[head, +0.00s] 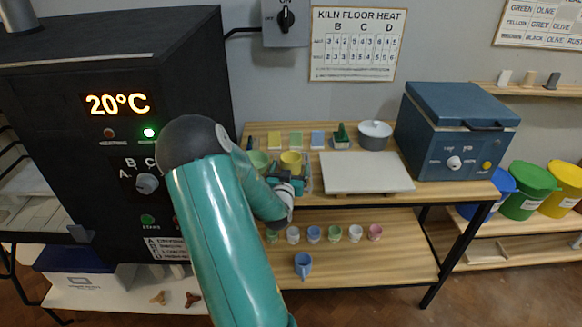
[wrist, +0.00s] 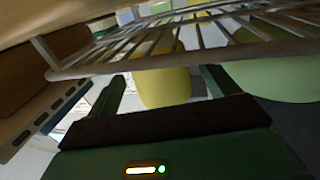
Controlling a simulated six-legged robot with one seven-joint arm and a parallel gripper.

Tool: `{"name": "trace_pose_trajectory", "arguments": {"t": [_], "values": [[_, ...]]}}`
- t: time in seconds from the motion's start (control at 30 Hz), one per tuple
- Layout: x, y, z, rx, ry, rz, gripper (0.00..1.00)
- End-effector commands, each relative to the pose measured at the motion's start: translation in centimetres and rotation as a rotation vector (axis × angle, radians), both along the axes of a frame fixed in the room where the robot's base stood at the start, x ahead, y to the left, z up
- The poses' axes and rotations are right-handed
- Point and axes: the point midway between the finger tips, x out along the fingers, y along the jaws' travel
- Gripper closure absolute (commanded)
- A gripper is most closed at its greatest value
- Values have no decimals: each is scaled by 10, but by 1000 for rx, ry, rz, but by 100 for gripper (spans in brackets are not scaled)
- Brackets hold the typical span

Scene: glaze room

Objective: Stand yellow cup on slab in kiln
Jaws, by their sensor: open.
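The yellow cup (head: 291,158) is at the left part of the upper shelf of the wooden bench, beside a green bowl (head: 258,160). My gripper (head: 287,181) is just in front of it, partly hidden by my arm. In the wrist view the yellow cup (wrist: 165,84) shows between my two open green fingers, behind and below wire bars; I cannot tell whether the fingers touch it. The dark kiln (head: 190,75) stands at left, its display reading 20°C with a green light lit. A pale slab-like surface (head: 30,182) shows at the left edge, mostly cut off.
A wire rack (wrist: 185,50) crosses close over the fingers. A large green shape (wrist: 275,78) is right of the cup. Several small cups and a blue jug (head: 303,264) stand below.

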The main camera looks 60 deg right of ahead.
Motion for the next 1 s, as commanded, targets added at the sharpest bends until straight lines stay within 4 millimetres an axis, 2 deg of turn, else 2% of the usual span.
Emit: {"name": "trace_pose_trajectory", "arguments": {"t": [0.1,0.3,0.5,0.6,0.87,1.0], "values": [[3,-8,0,-1,0,1,14],[3,-7,0,-1,-1,1,16],[3,-7,0,0,-1,1,55],[3,-7,0,-1,-1,1,69],[3,-7,2,-1,-1,1,69],[3,-7,9,0,-2,1,69]]}}
